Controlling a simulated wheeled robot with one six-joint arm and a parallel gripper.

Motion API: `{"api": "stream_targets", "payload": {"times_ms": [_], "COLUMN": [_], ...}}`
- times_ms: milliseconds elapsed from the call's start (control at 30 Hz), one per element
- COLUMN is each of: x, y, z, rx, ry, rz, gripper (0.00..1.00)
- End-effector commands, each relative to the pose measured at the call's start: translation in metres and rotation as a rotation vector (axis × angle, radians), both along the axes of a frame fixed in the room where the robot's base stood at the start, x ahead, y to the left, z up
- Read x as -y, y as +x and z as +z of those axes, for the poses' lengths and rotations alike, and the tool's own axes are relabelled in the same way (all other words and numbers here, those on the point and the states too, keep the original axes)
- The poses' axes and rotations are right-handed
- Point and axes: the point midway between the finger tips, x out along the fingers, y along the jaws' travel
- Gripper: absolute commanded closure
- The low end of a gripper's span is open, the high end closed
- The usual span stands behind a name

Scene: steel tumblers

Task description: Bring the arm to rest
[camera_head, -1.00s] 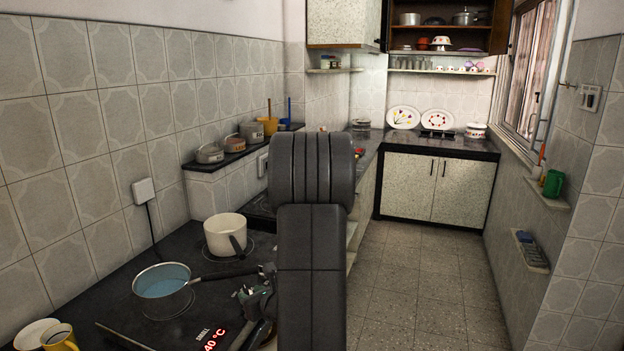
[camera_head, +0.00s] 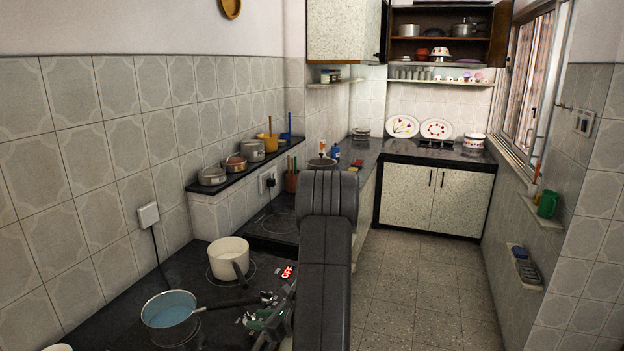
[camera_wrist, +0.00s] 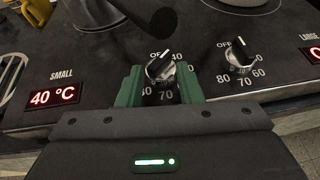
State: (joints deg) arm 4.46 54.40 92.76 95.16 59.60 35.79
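My gripper (camera_head: 262,322) is low over the front edge of the dark stovetop in the head view, partly hidden by my own arm. In the wrist view, its two green fingers (camera_wrist: 160,85) stand apart. A black-and-silver knob (camera_wrist: 160,67) shows between them, pointing up and right; dial numbers are visible between the fingers. I cannot tell whether a finger touches the knob. No object is held up in the gripper. A small red display (camera_wrist: 54,96) on the left reads 40 °C under SMALL.
A second knob (camera_wrist: 238,50) stands to the right. The tiled floor (camera_head: 420,290) at right is clear.

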Motion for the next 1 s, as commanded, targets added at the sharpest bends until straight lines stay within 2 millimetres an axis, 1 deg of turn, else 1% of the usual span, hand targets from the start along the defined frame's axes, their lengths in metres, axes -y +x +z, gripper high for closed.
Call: {"api": "stream_targets", "payload": {"times_ms": [33, 233, 300, 500, 1000], "x": [0.0, 0.002, 0.013, 0.025, 0.025], "y": [0.002, 0.005, 0.001, -0.004, -0.007], "z": [0.005, 0.004, 0.004, 0.01, 0.013], "rx": [0.0, 0.0, 0.002, -0.001, 0.006], "ry": [0.001, 0.0, 0.0, 0.0, -0.003], "rz": [0.023, 0.113, 0.106, 0.106, 0.111], "gripper": [0.67, 0.67, 0.67, 0.67, 0.67]}}
